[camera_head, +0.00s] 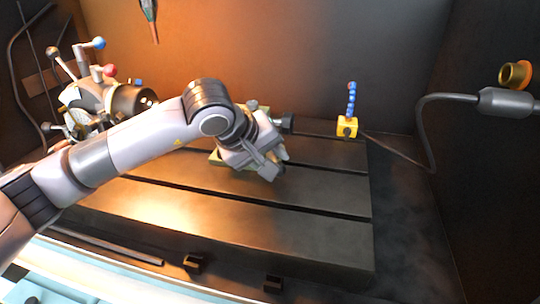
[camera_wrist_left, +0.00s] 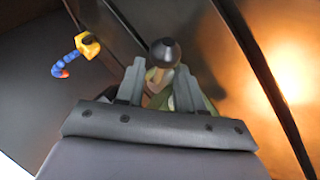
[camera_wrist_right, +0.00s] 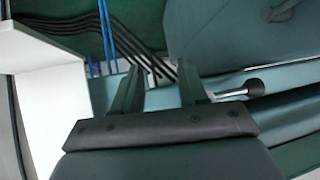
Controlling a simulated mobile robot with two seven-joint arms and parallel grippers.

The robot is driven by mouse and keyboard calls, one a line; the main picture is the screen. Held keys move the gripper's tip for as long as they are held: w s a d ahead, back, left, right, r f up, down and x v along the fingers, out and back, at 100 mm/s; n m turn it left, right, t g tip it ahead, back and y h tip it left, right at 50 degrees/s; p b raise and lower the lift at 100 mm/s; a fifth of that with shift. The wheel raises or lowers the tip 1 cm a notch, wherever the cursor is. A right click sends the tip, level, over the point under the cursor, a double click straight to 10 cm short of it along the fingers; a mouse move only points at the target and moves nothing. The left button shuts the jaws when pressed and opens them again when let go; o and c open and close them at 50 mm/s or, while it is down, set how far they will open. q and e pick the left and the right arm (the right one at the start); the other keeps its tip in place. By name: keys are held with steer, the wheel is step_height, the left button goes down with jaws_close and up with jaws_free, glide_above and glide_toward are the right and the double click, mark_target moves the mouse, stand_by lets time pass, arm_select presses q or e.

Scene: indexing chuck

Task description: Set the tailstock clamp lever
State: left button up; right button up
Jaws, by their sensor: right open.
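The tailstock (camera_head: 219,158) stands on the slotted table, mostly hidden behind my left gripper. A dark round knob (camera_head: 286,122) sticks out at its right end. In the left wrist view, a dark knob (camera_wrist_left: 165,52) and the greenish tailstock body (camera_wrist_left: 206,104) show just beyond the fingers. My left gripper (camera_head: 274,168) is over the tailstock, its fingers (camera_wrist_left: 160,88) apart. I cannot tell whether they touch anything; the clamp lever is not clearly distinguishable. My right gripper (camera_wrist_right: 160,85) is open and empty, away from the tailstock.
The indexing head with its chuck (camera_head: 128,102) and ball-ended levers stands at the left. A yellow block with a blue hose (camera_head: 347,127) sits at the back right. The table's front right (camera_head: 310,235) is clear. A black-knobbed lever (camera_wrist_right: 255,88) is near my right gripper.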

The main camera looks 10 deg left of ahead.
arm_select(q)
steer(key=shift+f, duration=0.1)
steer(key=shift+c, duration=0.3)
jaws_close()
